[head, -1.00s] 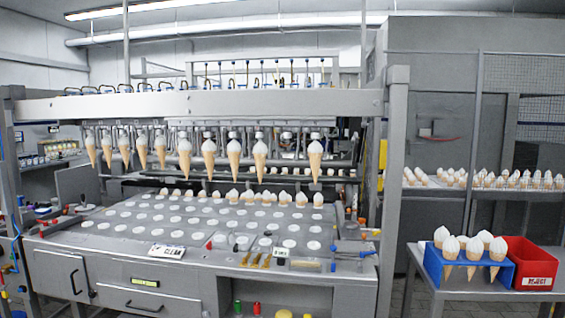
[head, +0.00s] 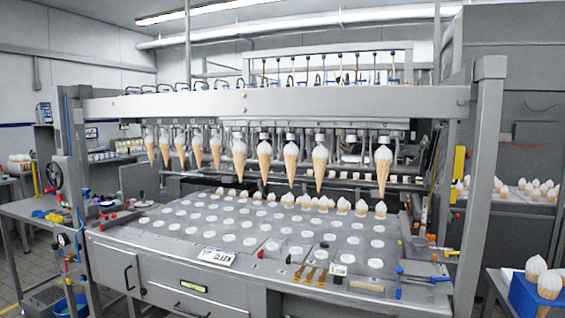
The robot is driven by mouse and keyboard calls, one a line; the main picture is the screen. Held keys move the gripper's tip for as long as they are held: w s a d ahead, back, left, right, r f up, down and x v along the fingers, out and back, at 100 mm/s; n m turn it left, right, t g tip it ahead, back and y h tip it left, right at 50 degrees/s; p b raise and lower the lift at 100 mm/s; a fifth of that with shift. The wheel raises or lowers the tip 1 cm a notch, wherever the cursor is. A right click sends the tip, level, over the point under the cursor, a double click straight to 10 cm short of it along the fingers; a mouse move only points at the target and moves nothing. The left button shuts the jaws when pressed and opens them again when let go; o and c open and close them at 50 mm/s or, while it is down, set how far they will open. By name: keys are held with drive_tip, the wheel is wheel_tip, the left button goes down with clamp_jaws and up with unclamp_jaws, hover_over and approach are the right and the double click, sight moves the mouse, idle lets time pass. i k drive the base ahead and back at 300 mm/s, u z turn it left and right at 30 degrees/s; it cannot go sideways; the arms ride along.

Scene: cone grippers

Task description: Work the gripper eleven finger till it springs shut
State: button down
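A row of cone grippers hangs under the grey cross beam (head: 280,104) of the machine. Most hold a white-topped cone, such as the large one (head: 291,165) right of centre. Between the cone (head: 320,167) and the rightmost cone (head: 383,168) there is a gap, where the gripper head (head: 351,140) holds no cone. Which head is number eleven cannot be read, and its finger is too small to make out. My own gripper is not in view.
The perforated plate (head: 215,250) lies below, with a row of cones along its back. A CLEAN sign (head: 215,257) and brass-coloured tools (head: 310,275) lie at its front. A side table (head: 510,285) with a blue cone rack (head: 530,297) is at right; grey floor shows at left.

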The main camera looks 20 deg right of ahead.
sight(340, 132)
drive_tip(key=z, duration=0.05)
drive_tip(key=i, duration=1.3)
drive_tip(key=z, duration=0.7)
